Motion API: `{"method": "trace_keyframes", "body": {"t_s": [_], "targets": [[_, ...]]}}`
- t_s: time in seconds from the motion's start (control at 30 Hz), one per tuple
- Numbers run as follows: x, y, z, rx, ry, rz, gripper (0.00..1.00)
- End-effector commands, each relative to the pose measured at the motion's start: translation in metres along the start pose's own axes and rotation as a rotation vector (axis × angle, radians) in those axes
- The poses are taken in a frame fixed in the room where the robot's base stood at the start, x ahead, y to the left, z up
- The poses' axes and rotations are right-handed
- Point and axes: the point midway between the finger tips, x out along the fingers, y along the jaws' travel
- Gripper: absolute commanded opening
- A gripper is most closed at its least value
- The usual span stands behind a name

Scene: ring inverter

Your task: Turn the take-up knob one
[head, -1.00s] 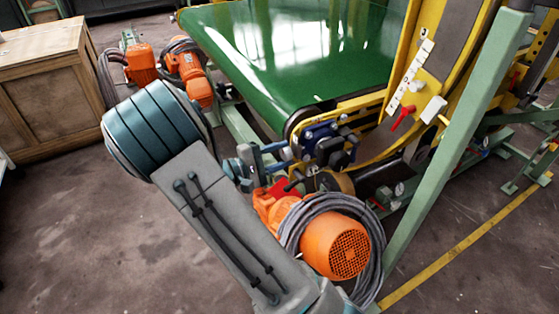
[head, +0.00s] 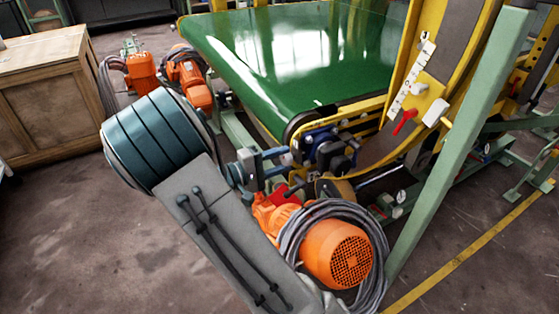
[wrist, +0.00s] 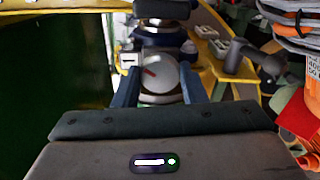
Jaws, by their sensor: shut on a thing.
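The take-up knob (wrist: 159,74) is a round pale metal disc with a red mark on its face, in the middle of the wrist view. My gripper (wrist: 161,88) has one dark blue finger on each side of it and is shut on it. In the head view my gripper (head: 287,159) reaches right to the blue bearing block (head: 322,138) at the near corner of the green belt. There the knob is mostly hidden by the fingers and I cannot make out its mark.
An orange motor (head: 337,252) wound with grey cable stands just below my gripper. The green belt (head: 270,55) lies behind, beside a yellow frame (head: 462,75) with a red lever (head: 404,121). A green post (head: 445,150) slants at the right. A wooden crate (head: 55,110) stands left; floor is open at lower left.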

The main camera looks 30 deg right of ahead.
Motion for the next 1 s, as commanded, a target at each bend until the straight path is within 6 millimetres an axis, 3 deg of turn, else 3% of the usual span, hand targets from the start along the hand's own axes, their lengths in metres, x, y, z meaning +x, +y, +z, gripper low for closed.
{"method": "trace_keyframes", "body": {"t_s": [0.03,0.07,0.1,0.13,0.43,0.57,1.0], "targets": [[-0.001,0.000,0.000,-0.001,0.001,-0.001,0.15],[-0.001,0.000,0.000,-0.001,0.001,-0.001,0.46],[0.000,0.000,0.000,-0.001,0.001,-0.001,0.57],[0.000,0.000,0.000,-0.001,0.001,-0.001,0.60],[-0.002,0.000,0.000,-0.001,0.001,0.000,0.60],[-0.014,0.001,-0.001,-0.001,0.003,0.000,0.60],[-0.109,0.001,0.000,0.000,0.004,0.000,0.60]]}}
